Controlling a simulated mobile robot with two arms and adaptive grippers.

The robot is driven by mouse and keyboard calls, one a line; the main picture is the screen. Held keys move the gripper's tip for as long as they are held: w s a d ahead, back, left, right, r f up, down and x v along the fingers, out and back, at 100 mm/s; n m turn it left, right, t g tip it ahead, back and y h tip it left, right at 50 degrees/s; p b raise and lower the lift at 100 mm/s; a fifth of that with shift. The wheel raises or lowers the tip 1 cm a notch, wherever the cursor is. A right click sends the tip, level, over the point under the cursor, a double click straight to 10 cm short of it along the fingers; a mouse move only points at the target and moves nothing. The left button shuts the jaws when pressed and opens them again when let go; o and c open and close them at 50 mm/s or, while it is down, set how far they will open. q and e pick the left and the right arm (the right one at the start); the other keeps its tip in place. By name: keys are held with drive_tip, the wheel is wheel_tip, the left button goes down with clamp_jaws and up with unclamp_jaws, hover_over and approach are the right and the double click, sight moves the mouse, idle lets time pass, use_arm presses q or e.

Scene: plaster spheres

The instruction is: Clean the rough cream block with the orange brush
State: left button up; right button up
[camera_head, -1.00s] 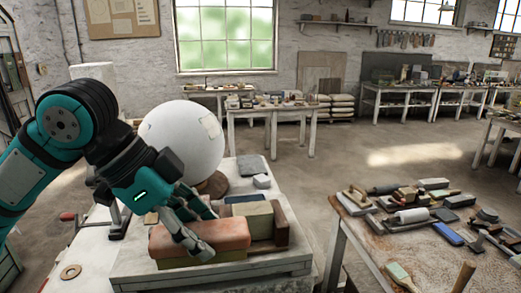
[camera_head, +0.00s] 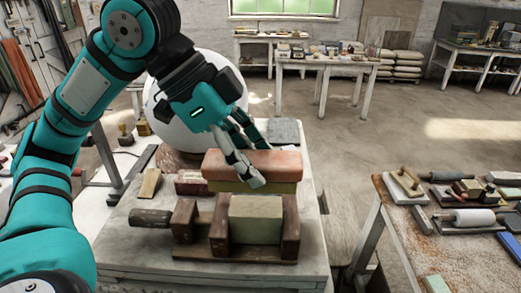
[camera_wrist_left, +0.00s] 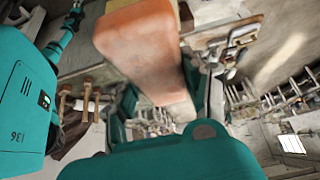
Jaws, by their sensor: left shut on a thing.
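The orange brush (camera_head: 251,164) has a long orange-brown back and a yellowish underside. My left gripper (camera_head: 250,172) is shut on it across its back, one finger showing on the near side. The brush also fills the top of the left wrist view (camera_wrist_left: 145,50). The rough cream block (camera_head: 255,219), pale greenish-cream, sits between the dark wooden jaws of a clamp (camera_head: 219,232) on the white table. The brush appears just above and behind the block's top in the head view; I cannot tell whether they touch. My right gripper is not in view.
A large white sphere (camera_head: 165,100) stands behind my left arm. A small tan block (camera_head: 150,184) and a grey slab (camera_head: 284,132) lie on the white table (camera_head: 120,235).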

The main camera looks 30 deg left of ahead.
use_arm(q)
wheel_tip(320, 180, down, 2)
drive_tip(key=shift+w+a+f+b, duration=0.1)
drive_tip(key=shift+f+b, duration=0.05)
drive_tip(key=shift+b, duration=0.75)
drive_tip(key=shift+w+f+b, duration=0.35)
drive_tip(key=shift+f+b, duration=0.1)
drive_tip(key=shift+f, duration=0.05)
drive_tip(key=shift+w+f+b, duration=0.1)
drive_tip(key=shift+f+b, duration=0.55)
drive_tip(key=shift+b, duration=0.05)
drive_tip(key=shift+s+f, duration=0.2)
drive_tip(key=shift+s+f+b, duration=0.15)
drive_tip(key=shift+f+b, duration=0.15)
drive_tip(key=shift+b, duration=0.05)
drive_tip(key=shift+f, duration=0.45)
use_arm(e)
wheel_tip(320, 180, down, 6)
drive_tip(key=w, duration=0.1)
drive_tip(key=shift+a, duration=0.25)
use_arm(q)
drive_tip(key=shift+f+b, duration=0.1)
drive_tip(key=shift+b, duration=0.2)
